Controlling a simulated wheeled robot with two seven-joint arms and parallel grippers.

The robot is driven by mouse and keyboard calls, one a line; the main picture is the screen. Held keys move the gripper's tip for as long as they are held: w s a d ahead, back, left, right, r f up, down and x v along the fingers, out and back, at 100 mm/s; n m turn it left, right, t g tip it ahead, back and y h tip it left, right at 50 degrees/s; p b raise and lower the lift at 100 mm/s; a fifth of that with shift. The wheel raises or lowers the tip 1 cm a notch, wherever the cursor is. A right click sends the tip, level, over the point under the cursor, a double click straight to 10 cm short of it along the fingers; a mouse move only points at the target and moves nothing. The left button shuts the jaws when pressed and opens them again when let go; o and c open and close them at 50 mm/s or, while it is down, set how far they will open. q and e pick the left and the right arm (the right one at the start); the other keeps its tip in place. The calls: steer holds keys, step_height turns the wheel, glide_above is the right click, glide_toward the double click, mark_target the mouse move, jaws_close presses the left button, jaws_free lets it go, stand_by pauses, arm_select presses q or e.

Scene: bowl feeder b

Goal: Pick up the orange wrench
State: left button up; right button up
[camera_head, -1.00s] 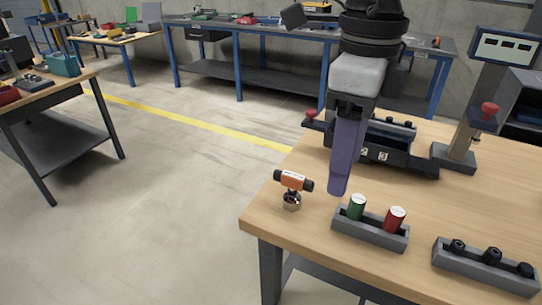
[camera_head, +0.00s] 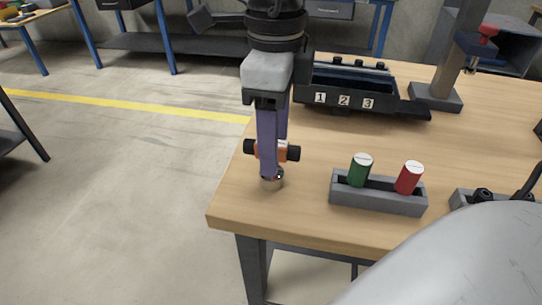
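The orange wrench (camera_head: 284,152) is a small tool with an orange body and black ends. It is near the left corner of the wooden table, above a round metallic base (camera_head: 273,179). My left gripper (camera_head: 273,150) points down over it. One purple finger crosses in front of the orange body, and the other runs down behind it. The front finger hides the middle of the wrench. Whether the fingers press on it cannot be told. My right gripper is not in view.
A grey holder (camera_head: 378,202) with a green cylinder (camera_head: 360,168) and a red cylinder (camera_head: 409,177) stands to the right. A dark tray numbered 1, 2, 3 (camera_head: 345,101) is behind. My grey arm part covers the lower right. Bare table (camera_head: 310,130) lies between.

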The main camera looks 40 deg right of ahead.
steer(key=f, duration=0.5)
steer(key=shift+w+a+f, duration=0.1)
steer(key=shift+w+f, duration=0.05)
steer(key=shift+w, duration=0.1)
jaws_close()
